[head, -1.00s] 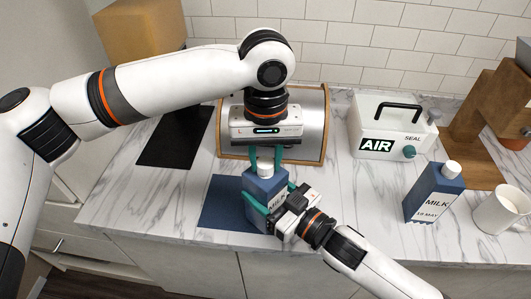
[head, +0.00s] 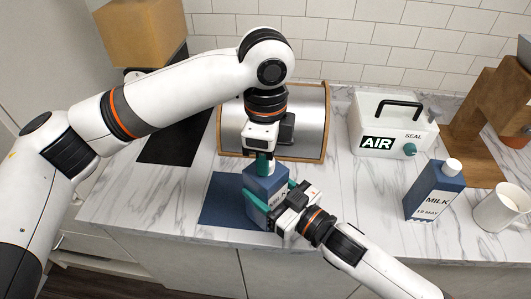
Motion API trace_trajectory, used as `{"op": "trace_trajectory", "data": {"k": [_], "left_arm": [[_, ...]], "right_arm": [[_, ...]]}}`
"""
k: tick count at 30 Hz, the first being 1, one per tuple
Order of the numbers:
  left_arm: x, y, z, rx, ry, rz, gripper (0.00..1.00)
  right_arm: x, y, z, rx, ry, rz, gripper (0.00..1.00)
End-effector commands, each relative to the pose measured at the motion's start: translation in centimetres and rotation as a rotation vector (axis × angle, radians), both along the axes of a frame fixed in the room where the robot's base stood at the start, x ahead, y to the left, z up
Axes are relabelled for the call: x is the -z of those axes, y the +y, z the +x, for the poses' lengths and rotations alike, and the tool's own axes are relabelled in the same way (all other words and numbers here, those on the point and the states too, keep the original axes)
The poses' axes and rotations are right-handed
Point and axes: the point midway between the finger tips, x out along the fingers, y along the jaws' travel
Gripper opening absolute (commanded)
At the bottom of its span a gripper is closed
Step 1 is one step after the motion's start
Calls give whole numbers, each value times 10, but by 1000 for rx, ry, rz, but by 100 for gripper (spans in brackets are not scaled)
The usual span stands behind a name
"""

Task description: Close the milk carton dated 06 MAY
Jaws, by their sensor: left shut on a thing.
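A blue milk carton (head: 265,183) stands upright on a dark blue mat (head: 222,205); its date is hidden by my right gripper. My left gripper (head: 263,167) comes down from above, its teal fingers shut on the carton's white cap, which they mostly hide. My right gripper (head: 269,200) comes from the lower right, its teal fingers on both sides of the carton's body, shut on it. A second blue milk carton (head: 433,190) stands to the right with a white cap on and a date that seems to read 18 MAY.
A white box marked AIR and SEAL (head: 385,125) with a black handle stands at the back right. A white mug (head: 501,208) is at the right edge. A silver, wood-edged box (head: 310,110) is behind my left gripper.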

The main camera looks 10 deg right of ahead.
Motion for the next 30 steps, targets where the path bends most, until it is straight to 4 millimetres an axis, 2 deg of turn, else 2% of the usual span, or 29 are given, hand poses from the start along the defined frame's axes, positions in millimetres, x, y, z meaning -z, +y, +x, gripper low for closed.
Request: {"op": "trace_trajectory", "data": {"k": [12, 16, 17, 21, 22, 24, 26, 30], "left_arm": [[0, 0, 2, 1011, 1, 1, 10], [0, 0, 2, 1253, 1, 2, 10], [0, -1, 2, 1294, 1, 2, 10], [0, 0, 2, 1279, 1, 2, 10], [0, -1, 2, 1278, 1, 2, 34], [0, -1, 2, 1278, 1, 2, 45], [0, -1, 2, 1278, 2, 1, 55], [0, -1, 1, 1278, 2, 1, 56]], "right_arm": [[0, 0, 0, -1, 0, 0, 0], [0, 0, 0, -1, 0, 0, 0], [0, 0, 0, -1, 0, 0, 0], [0, 0, -1, -1, 0, 0, 0], [0, 0, -1, -1, 0, 0, 0], [0, 0, 0, -1, 0, 0, 0], [0, 0, 0, -1, 0, 0, 0], [0, 0, 0, -1, 0, 0, 0]]}}
